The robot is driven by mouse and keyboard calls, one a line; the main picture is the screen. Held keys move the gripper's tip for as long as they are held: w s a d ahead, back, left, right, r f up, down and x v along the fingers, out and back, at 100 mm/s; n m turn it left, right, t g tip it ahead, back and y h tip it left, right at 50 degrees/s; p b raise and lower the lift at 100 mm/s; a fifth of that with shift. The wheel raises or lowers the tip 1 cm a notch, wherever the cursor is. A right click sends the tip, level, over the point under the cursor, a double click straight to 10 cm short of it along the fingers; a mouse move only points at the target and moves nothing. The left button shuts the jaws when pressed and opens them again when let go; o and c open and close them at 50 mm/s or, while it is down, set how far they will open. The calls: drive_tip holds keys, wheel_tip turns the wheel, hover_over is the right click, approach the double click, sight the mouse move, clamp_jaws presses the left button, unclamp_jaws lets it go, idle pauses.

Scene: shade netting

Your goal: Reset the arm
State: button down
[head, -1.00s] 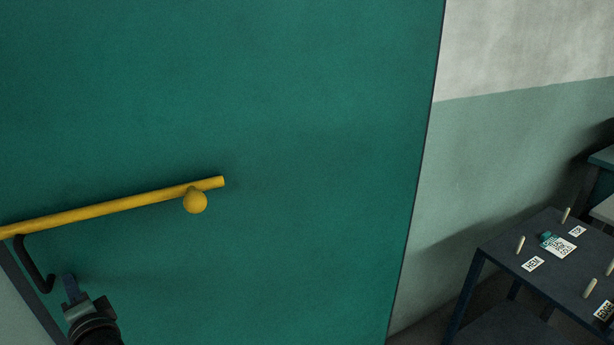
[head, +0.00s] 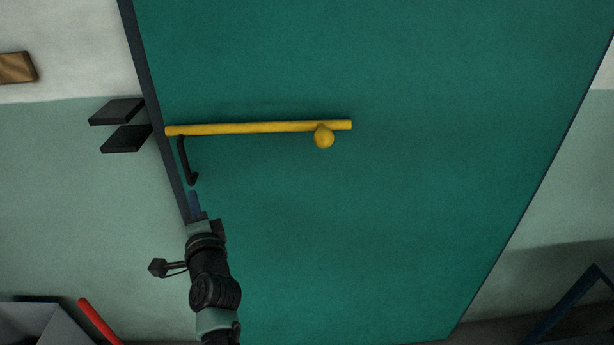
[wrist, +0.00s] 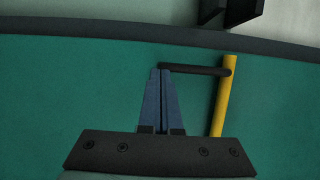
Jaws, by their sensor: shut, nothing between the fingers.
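My gripper (head: 193,194) is shut and empty, its blue fingers together, in front of the left side of a large green door panel (head: 400,220). In the wrist view my gripper (wrist: 161,72) points up the picture. A black hook-shaped piece (head: 184,160) hangs from the left end of a yellow bar (head: 250,128) on the panel. The fingertips are just below the hook's bent end in the head view. In the wrist view the black piece (wrist: 195,70) reaches from the yellow bar (wrist: 225,95) to beside the fingertips; I cannot tell whether they touch.
A yellow ball-shaped knob (head: 324,137) sits under the bar's right end. Two dark plates (head: 118,125) stick out left of the panel's dark edge (head: 150,90). A wooden block (head: 17,68) is on the left wall. A red bar (head: 98,321) shows at lower left.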

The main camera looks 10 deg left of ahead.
drive_tip(key=s+a+p, duration=0.4)
drive_tip(key=s, duration=0.2)
drive_tip(key=w+d+r+n+t+p, duration=0.15)
drive_tip(key=d+r, duration=0.35)
drive_tip(key=r, duration=0.6)
drive_tip(key=d+r+n+t+h, duration=0.1)
drive_tip(key=d+r+n+t, duration=0.3)
drive_tip(key=r, duration=0.7)
drive_tip(key=d+r+n+t+p, duration=0.1)
drive_tip(key=d+r+n, duration=0.1)
drive_tip(key=d+r, duration=0.7)
drive_tip(key=s+d+r+n+t+h+p, duration=0.1)
drive_tip(key=s+d+r+t+h, duration=0.1)
drive_tip(key=s+d+r, duration=0.3)
drive_tip(key=s+d+r+n+t+h, duration=0.1)
drive_tip(key=s+d+r+h, duration=0.2)
drive_tip(key=r, duration=0.8)
drive_tip(key=s+d+r+n+t+h+p, duration=0.1)
drive_tip(key=s+d+r+n+t+h, duration=0.1)
drive_tip(key=s+d+r, duration=0.5)
drive_tip(key=s+r+h, duration=0.1)
drive_tip(key=s, duration=0.2)
drive_tip(key=shift+d+r+t+h+p, duration=0.15)
drive_tip(key=shift+d+t+h+p, duration=0.05)
drive_tip(key=shift+t+h+p, duration=0.15)
